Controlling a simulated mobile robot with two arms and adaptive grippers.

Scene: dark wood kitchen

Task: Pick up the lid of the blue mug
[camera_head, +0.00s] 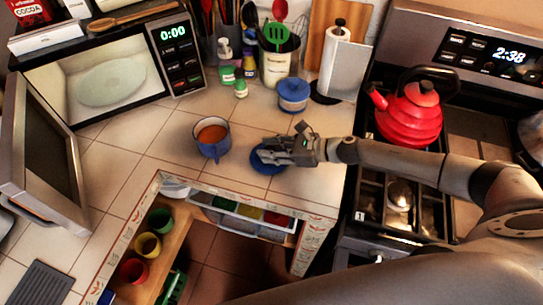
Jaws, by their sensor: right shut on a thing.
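A blue mug (212,138) holding a brown-orange liquid stands open on the tiled counter. A round blue lid (264,164) is just right of the mug, near the counter's front edge. My right gripper (268,152), coming in from the right, is shut on the lid, and its fingers cover part of it. I cannot tell whether the lid touches the counter. My left gripper does not show.
A blue and white lidded jar (293,93) and a paper towel roll (338,62) stand behind. A red kettle (409,112) sits on the stove at right. The microwave door (42,150) hangs open at left. An open drawer (240,218) with colored items is below.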

